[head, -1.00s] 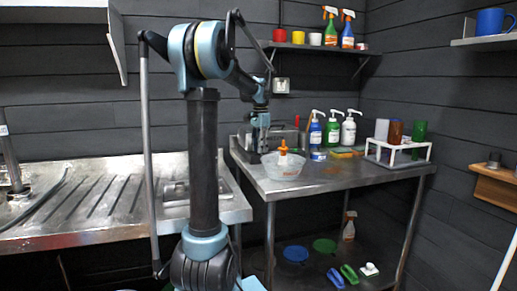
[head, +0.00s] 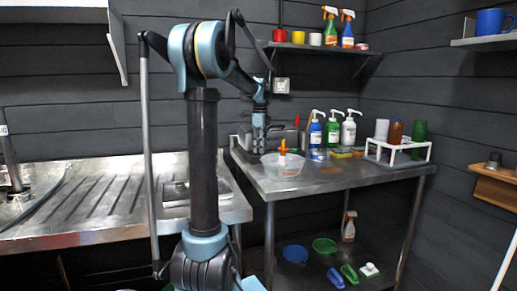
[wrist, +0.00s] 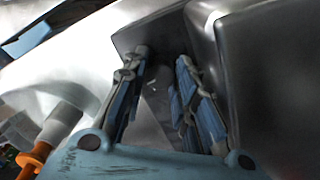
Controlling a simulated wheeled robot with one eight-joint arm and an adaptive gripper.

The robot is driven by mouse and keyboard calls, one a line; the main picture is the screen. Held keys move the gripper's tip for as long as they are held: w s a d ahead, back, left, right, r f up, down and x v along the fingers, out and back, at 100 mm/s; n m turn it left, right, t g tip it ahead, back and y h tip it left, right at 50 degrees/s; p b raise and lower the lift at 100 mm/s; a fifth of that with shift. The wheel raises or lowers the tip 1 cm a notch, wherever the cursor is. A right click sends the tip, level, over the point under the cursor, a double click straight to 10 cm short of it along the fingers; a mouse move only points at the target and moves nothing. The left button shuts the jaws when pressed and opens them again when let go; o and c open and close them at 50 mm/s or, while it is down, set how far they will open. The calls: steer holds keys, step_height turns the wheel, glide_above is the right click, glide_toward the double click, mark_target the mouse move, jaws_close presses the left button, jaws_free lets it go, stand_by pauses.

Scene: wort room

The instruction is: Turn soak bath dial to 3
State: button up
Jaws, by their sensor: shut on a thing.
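The soak bath (head: 284,138) is a grey metal box at the back left of the steel table, partly hidden behind my gripper. My gripper (head: 258,150) points down at its left end. In the wrist view, my gripper's two blue-padded fingers (wrist: 164,58) stand a small gap apart in front of a dark grey face beside the bath's metal wall (wrist: 265,60). They are closed on what appears to be the soak bath dial. The dial and its numbers are too hidden by the fingers and too dark to read.
Pump bottles (head: 333,130) and a white rack (head: 398,150) stand farther right. The table's front right is clear.

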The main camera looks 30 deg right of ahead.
steer(key=shift+w+m, duration=0.2)
steer(key=shift+m, duration=0.6)
steer(key=o, duration=1.1)
step_height(320, 180, up, 12)
steer(key=shift+f, duration=0.1)
steer(key=shift+s+a, duration=0.15)
